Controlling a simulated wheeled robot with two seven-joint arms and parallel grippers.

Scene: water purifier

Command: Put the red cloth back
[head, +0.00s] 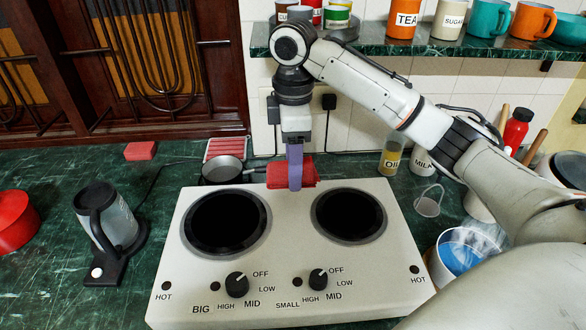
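The red cloth (277,176) hangs just above the back edge of the white two-burner stove, between the two black plates. My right gripper (295,180) points straight down from the arm that comes in from the right. One purple finger lies in front of the cloth, with red showing on both sides of it. The other finger is hidden behind, and the gripper appears shut on the cloth. My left gripper is not in view.
The stove (290,250) fills the middle of the green counter. A small pan (222,170), a red-and-white striped piece (224,148) and a red block (140,151) lie at the back. A kettle (108,220) stands left. Jars and mugs line the shelf (460,46) above. The counter at far left is partly clear.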

